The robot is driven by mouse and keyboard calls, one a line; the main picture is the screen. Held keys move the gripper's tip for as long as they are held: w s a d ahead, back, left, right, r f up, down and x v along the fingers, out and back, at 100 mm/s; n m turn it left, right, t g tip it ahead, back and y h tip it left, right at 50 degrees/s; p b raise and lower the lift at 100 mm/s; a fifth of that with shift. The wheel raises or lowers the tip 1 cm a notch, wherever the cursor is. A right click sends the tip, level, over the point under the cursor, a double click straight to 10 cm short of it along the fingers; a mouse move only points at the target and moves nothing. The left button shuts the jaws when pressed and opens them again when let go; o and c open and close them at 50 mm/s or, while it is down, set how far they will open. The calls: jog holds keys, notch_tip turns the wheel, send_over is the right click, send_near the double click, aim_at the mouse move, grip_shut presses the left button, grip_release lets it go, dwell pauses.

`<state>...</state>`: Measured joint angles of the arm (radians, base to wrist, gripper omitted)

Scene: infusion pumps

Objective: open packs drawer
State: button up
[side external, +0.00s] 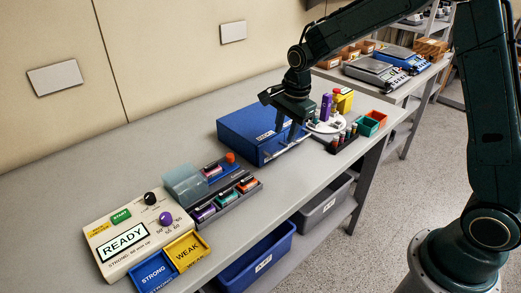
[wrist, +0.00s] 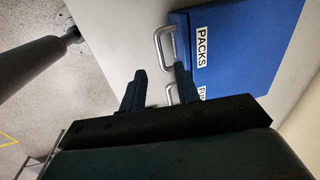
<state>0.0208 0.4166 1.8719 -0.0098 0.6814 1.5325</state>
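A blue drawer box (side external: 245,134) stands on the bench in the side view. Its top also shows in the wrist view (wrist: 235,50), with a white PACKS label (wrist: 201,47) and a second, partly hidden label. A silver bar handle (wrist: 158,42) sticks out beside the PACKS label. The drawer there looks shut. My gripper (side external: 289,133) is over the front edge of the box, pointing down. In the wrist view my gripper (wrist: 158,82) has its two dark fingers apart, near the lower end of this handle. Nothing shows held; contact with the handle is unclear.
A second silver handle (wrist: 170,94) is partly hidden by my gripper. A white round tray (side external: 327,126) with bottles stands right of the box. Left are a vial rack (side external: 226,204) and a READY console (side external: 125,243). The floor lies beyond the bench's front edge.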

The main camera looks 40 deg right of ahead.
aim_at(281, 151)
jog(key=shift+w+f, duration=0.2)
jog(key=shift+f, duration=0.8)
jog(key=shift+w+f, duration=0.15)
jog(key=shift+f, duration=0.85)
jog(key=shift+w+f, duration=0.2)
jog(key=shift+f, duration=0.8)
grip_shut()
